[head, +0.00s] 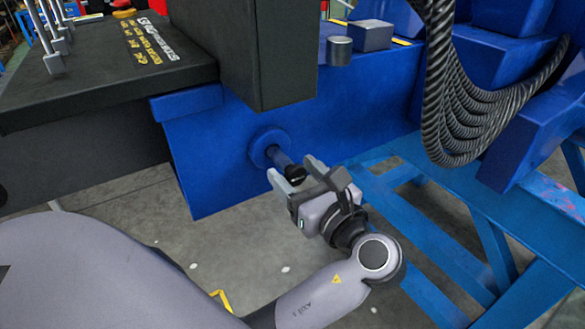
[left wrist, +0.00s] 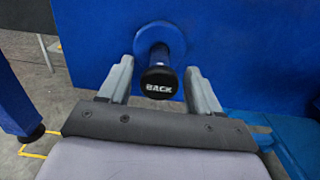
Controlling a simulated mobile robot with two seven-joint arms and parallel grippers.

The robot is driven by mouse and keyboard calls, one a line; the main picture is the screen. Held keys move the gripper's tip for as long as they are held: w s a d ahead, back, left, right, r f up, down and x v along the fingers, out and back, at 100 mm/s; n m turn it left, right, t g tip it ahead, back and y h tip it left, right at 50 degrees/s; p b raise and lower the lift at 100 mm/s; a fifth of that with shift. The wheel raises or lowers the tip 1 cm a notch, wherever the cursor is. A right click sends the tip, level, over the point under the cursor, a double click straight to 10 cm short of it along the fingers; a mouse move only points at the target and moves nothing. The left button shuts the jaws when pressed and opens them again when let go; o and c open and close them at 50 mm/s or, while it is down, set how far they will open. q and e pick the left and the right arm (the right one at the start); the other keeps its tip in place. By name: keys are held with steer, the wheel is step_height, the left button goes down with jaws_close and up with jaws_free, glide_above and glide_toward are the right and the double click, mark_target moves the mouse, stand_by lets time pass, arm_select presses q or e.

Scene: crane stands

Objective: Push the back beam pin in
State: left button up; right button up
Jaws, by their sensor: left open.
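The back beam pin (head: 284,160) is a blue shaft with a black end cap, sticking out of a round blue flange on the blue crane beam (head: 215,150). In the left wrist view the pin's black cap (left wrist: 159,83) reads "BACK" and faces me, with the shaft and flange behind it. My left gripper (head: 294,170) is open in front of the pin. Its two grey fingers (left wrist: 160,82) stand on either side of the cap, with a gap showing on each side. My right gripper is not in view.
A black control panel (head: 110,60) with levers is at the upper left. A dark post (head: 268,55) stands above the pin. Black hoses (head: 465,120) hang at the right, over a blue steel frame (head: 510,220). Grey floor (head: 225,245) lies below.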

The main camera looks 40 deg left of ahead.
mark_target(287, 164)
arm_select(q)
steer(key=shift+a, duration=0.15)
steer(key=shift+w, duration=0.1)
jaws_close()
steer(key=shift+w+a+r, duration=0.1)
steer(key=shift+a+r, duration=0.05)
steer(key=shift+a, duration=0.15)
steer(key=p+x, duration=0.2)
steer(key=x, duration=0.2)
steer(key=shift+a+p, duration=0.1)
steer(key=shift+p, duration=0.3)
